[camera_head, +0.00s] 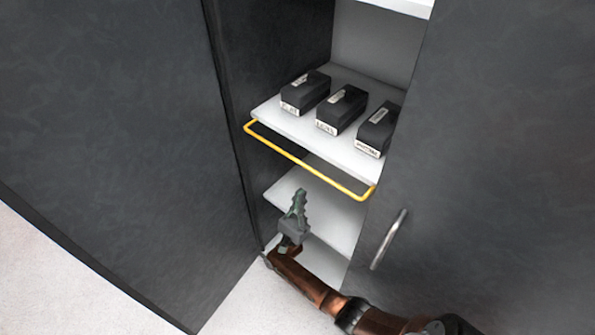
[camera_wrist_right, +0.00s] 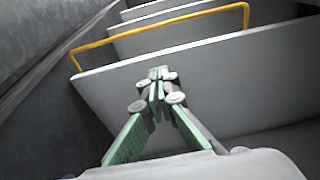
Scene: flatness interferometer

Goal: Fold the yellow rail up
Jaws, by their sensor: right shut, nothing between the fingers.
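The yellow rail (camera_head: 305,164) is a thin U-shaped bar at the front of a white shelf (camera_head: 268,111) in an open cabinet. It hangs out in front of the shelf edge, a little below the shelf top. In the right wrist view the yellow rail (camera_wrist_right: 165,23) runs across the top of the picture. My right gripper (camera_head: 299,194) is below the rail in the head view, with its green fingers pointing up. It is shut, empty and apart from the rail. In the wrist view its fingertips (camera_wrist_right: 157,75) meet in front of a white shelf surface. My left gripper is not in view.
Several black boxes with white labels, including one in the middle (camera_head: 342,108), stand on the railed shelf. A lower white shelf (camera_head: 335,215) lies behind my right gripper. A dark door with a metal handle (camera_head: 389,239) is at the right. Dark panels flank the left.

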